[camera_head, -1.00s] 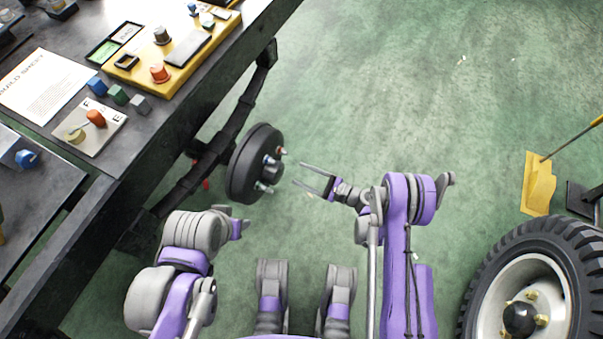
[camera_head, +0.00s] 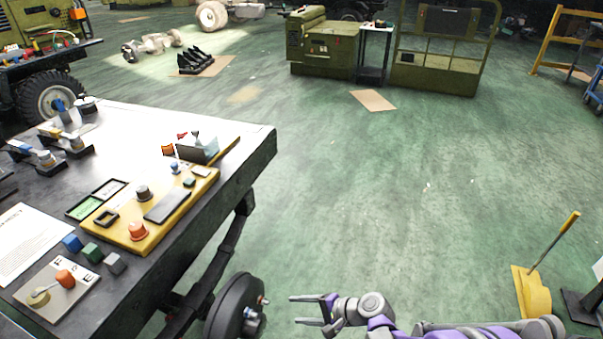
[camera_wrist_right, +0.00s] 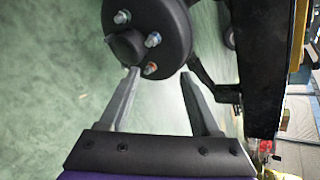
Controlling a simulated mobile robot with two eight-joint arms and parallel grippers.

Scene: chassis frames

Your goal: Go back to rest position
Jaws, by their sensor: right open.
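My right gripper (camera_head: 312,309) is open and empty at the bottom of the head view, just right of a black wheel hub (camera_head: 232,308). A gap of floor shows between its fingers and the hub in the head view. In the right wrist view the two fingers (camera_wrist_right: 158,88) are spread apart and point toward the hub (camera_wrist_right: 168,30), with its several studs. Nothing is held between them. My left gripper is not in view.
A dark workbench (camera_head: 262,152) fills the left, with a yellow control panel (camera_head: 150,238) and coloured cubes on it. A yellow wheel chock (camera_head: 531,296) with a rod stands at the right. Green machines (camera_head: 325,45) stand far back.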

